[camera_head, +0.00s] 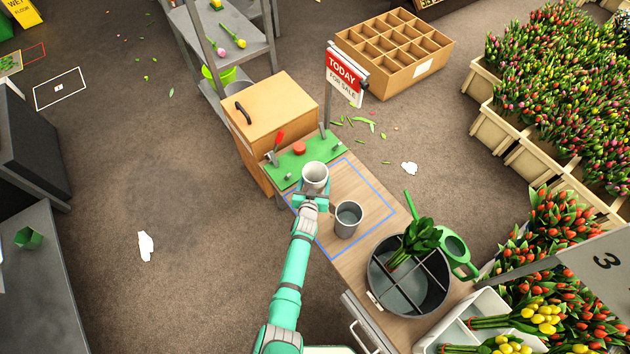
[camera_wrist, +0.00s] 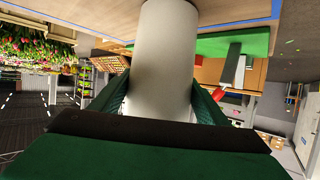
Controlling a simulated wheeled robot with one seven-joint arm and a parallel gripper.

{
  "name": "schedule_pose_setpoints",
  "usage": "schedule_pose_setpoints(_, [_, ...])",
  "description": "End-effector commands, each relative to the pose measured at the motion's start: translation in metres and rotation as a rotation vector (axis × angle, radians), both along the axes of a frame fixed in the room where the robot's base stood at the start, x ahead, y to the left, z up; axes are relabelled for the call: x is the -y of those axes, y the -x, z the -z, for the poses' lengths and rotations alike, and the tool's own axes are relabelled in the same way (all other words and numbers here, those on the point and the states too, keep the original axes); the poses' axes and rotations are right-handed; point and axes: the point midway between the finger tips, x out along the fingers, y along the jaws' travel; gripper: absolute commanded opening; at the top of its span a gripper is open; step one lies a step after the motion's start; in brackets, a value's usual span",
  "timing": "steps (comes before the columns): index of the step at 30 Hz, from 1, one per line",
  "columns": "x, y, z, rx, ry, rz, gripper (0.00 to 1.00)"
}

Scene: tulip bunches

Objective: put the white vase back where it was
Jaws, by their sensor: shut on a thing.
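The white vase (camera_head: 315,177) is upright between the fingers of my gripper (camera_head: 311,196), near the left corner of a blue outline on the wooden counter (camera_head: 375,196). My gripper is shut on it. In the wrist view the white vase (camera_wrist: 163,55) fills the middle between the green fingers of my gripper (camera_wrist: 160,108), and the picture is upside down. The wooden top and a blue line show at the vase's upper end there. I cannot tell whether the vase touches the counter. A grey metal cup (camera_head: 348,219) stands to the right, apart from the vase.
A green board (camera_head: 307,158) with a red button and lever lies just behind the vase. A round divided bucket (camera_head: 408,275) with leafy stems and a green watering can (camera_head: 455,250) are to the right. A sign (camera_head: 345,75) stands behind. Free counter lies inside the blue outline.

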Motion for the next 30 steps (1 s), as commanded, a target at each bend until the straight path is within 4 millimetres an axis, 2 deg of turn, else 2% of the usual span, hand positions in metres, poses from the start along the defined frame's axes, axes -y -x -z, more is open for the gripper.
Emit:
schedule_pose_setpoints(7, [0.0001,-0.0005,0.0016,0.001,0.000,0.000,0.19])
schedule_pose_setpoints(8, [-0.0002,-0.0002,0.0024,0.000,0.001,-0.001,0.73])
schedule_pose_setpoints(9, [-0.0004,-0.0003,0.0021,0.000,0.001,-0.001,0.83])
schedule_pose_setpoints(10, [-0.0003,-0.0002,0.0021,0.000,0.001,-0.001,0.87])
schedule_pose_setpoints(23, [-0.0007,0.0002,-0.0008,0.000,0.000,-0.001,0.87])
schedule_pose_setpoints(30, [-0.0054,0.0075,-0.0042,0.000,-0.002,-0.005,0.87])
